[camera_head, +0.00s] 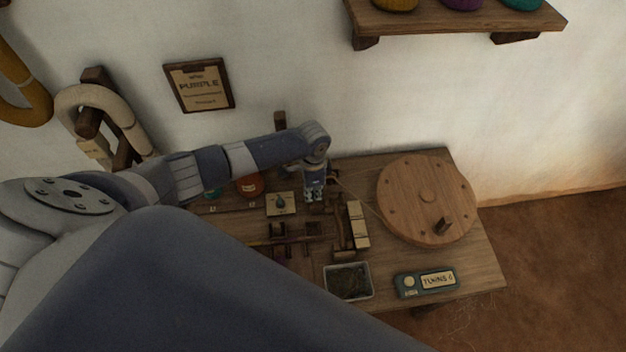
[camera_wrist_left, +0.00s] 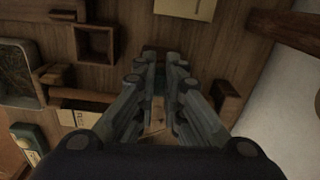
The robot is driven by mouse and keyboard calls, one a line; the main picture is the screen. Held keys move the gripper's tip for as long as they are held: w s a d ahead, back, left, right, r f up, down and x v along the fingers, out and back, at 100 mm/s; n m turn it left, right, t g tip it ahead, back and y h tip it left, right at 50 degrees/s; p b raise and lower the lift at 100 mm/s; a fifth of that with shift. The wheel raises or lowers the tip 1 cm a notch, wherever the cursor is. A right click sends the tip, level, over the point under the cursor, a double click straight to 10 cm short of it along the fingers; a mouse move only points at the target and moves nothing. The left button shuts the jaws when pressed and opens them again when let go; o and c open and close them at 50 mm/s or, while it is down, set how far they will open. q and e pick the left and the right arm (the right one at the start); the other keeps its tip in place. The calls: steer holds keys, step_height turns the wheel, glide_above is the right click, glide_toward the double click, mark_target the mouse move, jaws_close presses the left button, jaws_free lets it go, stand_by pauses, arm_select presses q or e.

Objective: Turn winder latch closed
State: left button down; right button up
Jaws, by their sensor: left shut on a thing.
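The winder stands on a wooden table (camera_head: 475,278), with a round wooden wheel (camera_head: 425,190) that has a peg handle (camera_head: 443,226). My left gripper (camera_head: 314,196) points down over the back middle of the table, left of the wheel. In the left wrist view its fingers (camera_wrist_left: 158,78) are closed on a small, mostly hidden piece at the winder, seemingly the latch. The fingers cover it, so its angle cannot be told. My right gripper is not in view.
A cream block (camera_head: 357,224), a grey tray (camera_head: 347,268) and a turns counter (camera_head: 408,291) stand near the gripper. A card (camera_head: 281,210) and a reddish ball (camera_head: 250,186) lie to its left. A wall shelf (camera_head: 455,24) hangs above.

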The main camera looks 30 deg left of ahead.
arm_select(q)
steer(key=shift+w+m, duration=0.1)
steer(key=shift+m, duration=0.4)
steer(key=c, duration=1.7)
jaws_free()
step_height(320, 180, up, 12)
